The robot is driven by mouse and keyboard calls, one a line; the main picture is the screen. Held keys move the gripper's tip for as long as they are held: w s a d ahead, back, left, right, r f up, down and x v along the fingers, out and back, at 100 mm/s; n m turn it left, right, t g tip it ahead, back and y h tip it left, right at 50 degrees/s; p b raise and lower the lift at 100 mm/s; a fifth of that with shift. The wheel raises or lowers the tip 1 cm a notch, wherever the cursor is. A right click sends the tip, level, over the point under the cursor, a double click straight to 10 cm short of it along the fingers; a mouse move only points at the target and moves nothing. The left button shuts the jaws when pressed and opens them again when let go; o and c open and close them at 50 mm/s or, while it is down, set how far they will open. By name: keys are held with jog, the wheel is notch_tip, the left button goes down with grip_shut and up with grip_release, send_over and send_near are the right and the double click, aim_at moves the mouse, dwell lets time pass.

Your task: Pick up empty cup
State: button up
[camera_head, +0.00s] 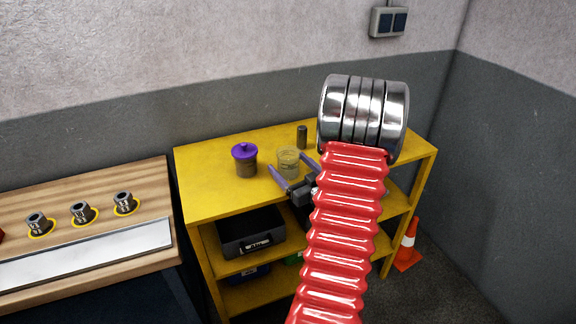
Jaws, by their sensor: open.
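A clear, see-through cup (288,161) stands upright on the yellow shelf unit's top (205,176); it looks empty, though its inside is small in view. My gripper (291,168) is open, with one purple-grey finger to the left of the cup and the other to the right. The cup shows between or just behind the fingertips; I cannot tell whether they touch it. My red ribbed arm and its metal joint cover the right part of the shelf top.
A jar with a purple lid (245,161) stands left of the cup. A dark cylinder (302,137) stands behind it. A black bin (251,232) sits on the shelf below. A wooden bench (100,210) holds several metal parts at left. An orange cone (408,245) stands at right.

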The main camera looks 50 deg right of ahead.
aim_at(283, 155)
jog(key=shift+w+d, duration=0.25)
jog(key=shift+w, duration=0.35)
jog(key=shift+d+x, duration=0.15)
jog(key=shift+x, duration=1.15)
jog(key=shift+d+x, duration=0.15)
jog(key=shift+x, duration=1.15)
jog(key=shift+s+r, duration=0.15)
jog(key=shift+r, duration=0.05)
jog(key=shift+c, duration=0.4)
jog(key=c, duration=1.1)
